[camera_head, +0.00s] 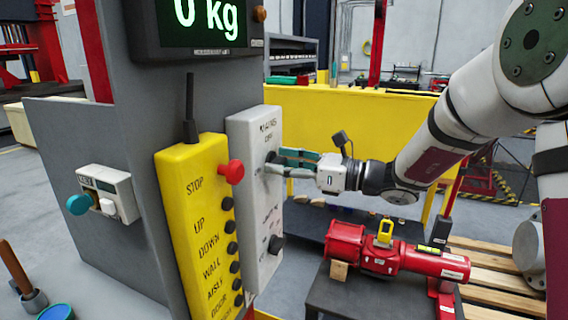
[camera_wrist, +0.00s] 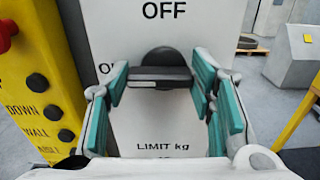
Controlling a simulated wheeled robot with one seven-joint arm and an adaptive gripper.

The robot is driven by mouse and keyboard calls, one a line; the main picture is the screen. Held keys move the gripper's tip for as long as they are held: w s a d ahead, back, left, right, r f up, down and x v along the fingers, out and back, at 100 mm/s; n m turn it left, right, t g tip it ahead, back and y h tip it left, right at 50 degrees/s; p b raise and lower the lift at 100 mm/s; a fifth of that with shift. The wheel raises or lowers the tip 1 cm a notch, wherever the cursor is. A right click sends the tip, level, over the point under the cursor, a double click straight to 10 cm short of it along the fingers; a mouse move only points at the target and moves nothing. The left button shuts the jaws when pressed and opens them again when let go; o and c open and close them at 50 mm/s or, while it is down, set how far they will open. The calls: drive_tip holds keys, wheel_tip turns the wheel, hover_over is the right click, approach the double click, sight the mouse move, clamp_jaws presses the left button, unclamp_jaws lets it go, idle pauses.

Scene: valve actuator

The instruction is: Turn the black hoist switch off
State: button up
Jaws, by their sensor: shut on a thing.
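The black switch (camera_wrist: 160,72) is a round rotary knob with a raised bar on a pale grey panel (camera_head: 252,190). In the wrist view its bar lies about level, with "OFF" printed above and part of another label at left. My gripper (camera_head: 276,162) reaches the upper part of the panel from the right. In the wrist view its teal-padded fingers (camera_wrist: 160,82) stand at the two ends of the bar and are shut on it. In the head view the fingers mostly hide this switch.
A yellow button box (camera_head: 195,220) with a red stop knob (camera_head: 231,171) stands close at left of the panel. A lower black knob (camera_head: 276,244) sticks out of the panel. A red actuator (camera_head: 395,258) rests on a dark table below my arm.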

drive_tip(key=shift+m, duration=0.3)
drive_tip(key=m+p, duration=0.2)
drive_tip(key=m, duration=0.2)
drive_tip(key=shift+r+p, duration=0.15)
drive_tip(key=shift+p, duration=0.25)
drive_tip(key=m+p, duration=0.2)
drive_tip(key=m, duration=0.2)
drive_tip(key=shift+w+d+m, duration=0.1)
drive_tip(key=shift+m, duration=0.2)
drive_tip(key=m+p, duration=0.1)
drive_tip(key=m, duration=0.3)
drive_tip(key=shift+w, duration=0.15)
drive_tip(key=m, duration=0.4)
drive_tip(key=shift+w, duration=0.1)
drive_tip(key=shift+m, duration=0.4)
drive_tip(key=o, duration=1.2)
drive_tip(key=shift+c, duration=0.2)
